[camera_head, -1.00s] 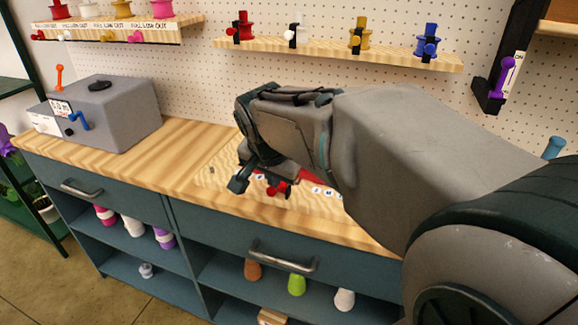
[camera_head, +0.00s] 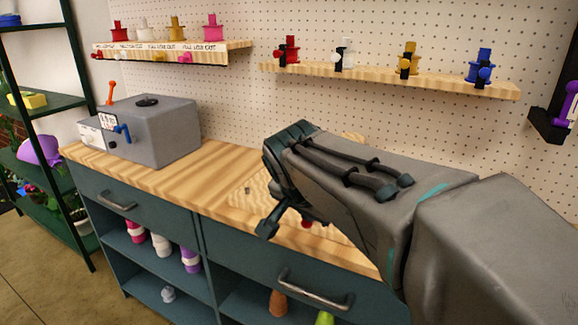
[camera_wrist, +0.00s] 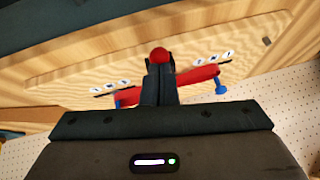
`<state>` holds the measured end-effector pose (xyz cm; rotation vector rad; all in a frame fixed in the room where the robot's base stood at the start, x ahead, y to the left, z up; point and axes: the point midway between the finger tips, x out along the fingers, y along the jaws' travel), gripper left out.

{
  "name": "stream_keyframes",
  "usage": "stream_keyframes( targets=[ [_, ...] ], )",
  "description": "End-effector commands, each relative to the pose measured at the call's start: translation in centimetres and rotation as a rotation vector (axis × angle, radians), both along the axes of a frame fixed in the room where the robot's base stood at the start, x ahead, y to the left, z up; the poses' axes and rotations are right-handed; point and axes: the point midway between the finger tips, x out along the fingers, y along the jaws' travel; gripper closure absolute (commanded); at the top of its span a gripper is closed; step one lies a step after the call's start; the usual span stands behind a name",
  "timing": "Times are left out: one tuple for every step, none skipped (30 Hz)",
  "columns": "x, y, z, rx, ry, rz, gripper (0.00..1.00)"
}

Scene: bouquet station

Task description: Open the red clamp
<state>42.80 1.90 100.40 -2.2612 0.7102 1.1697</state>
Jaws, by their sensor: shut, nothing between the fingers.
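The red clamp shows in the wrist view as a red bar (camera_wrist: 200,75) with a blue knob (camera_wrist: 221,89) hanging at one side and another blue part at the other. A red ball (camera_wrist: 160,54) shows just beyond my fingertips; I cannot tell whether they touch it. The clamp lies on a pale wooden board (camera_head: 246,197). In the head view my arm hides most of it, and only a red bit (camera_head: 306,223) shows. My gripper (camera_wrist: 160,68) is shut and empty, over the middle of the bar, hiding that part.
A grey box (camera_head: 155,130) with an orange lever and blue crank stands at the left of the bench. A shelf (camera_head: 400,80) with coloured spools is on the pegboard behind. A labelled shelf (camera_head: 160,52) is farther left. The wooden bench (camera_head: 190,175) between box and board is clear.

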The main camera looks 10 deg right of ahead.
Motion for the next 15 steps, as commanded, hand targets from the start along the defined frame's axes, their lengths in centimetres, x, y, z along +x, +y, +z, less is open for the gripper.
stream_keyframes(
  targets=[
    [0.0, 0.0, 0.0, 0.0, 0.0, 0.0, 1.0],
    [0.0, 0.0, 0.0, 0.0, 0.0, 0.0, 1.0],
    [0.0, 0.0, 0.0, 0.0, 0.0, 0.0, 1.0],
    [0.0, 0.0, 0.0, 0.0, 0.0, 0.0, 1.0],
    [0.0, 0.0, 0.0, 0.0, 0.0, 0.0, 1.0],
    [0.0, 0.0, 0.1, 0.0, 0.0, 0.0, 1.0],
    [0.0, 0.0, 0.2, 0.0, 0.0, 0.0, 1.0],
    [0.0, -0.1, 0.4, 0.001, -0.001, 0.0, 1.0],
    [0.0, -0.1, 0.8, 0.001, -0.001, 0.0, 1.0],
    [0.0, -0.2, 1.1, 0.0, -0.002, -0.001, 1.0],
    [0.0, -0.3, 1.5, 0.001, -0.002, -0.001, 1.0],
    [0.1, -0.4, 2.1, 0.001, -0.002, 0.0, 1.0],
    [0.1, -0.5, 2.6, 0.001, -0.002, 0.0, 1.0],
    [0.1, -0.6, 3.1, 0.002, -0.002, -0.001, 1.0],
    [0.1, -0.8, 3.9, 0.002, -0.002, -0.001, 1.0]
  ],
)
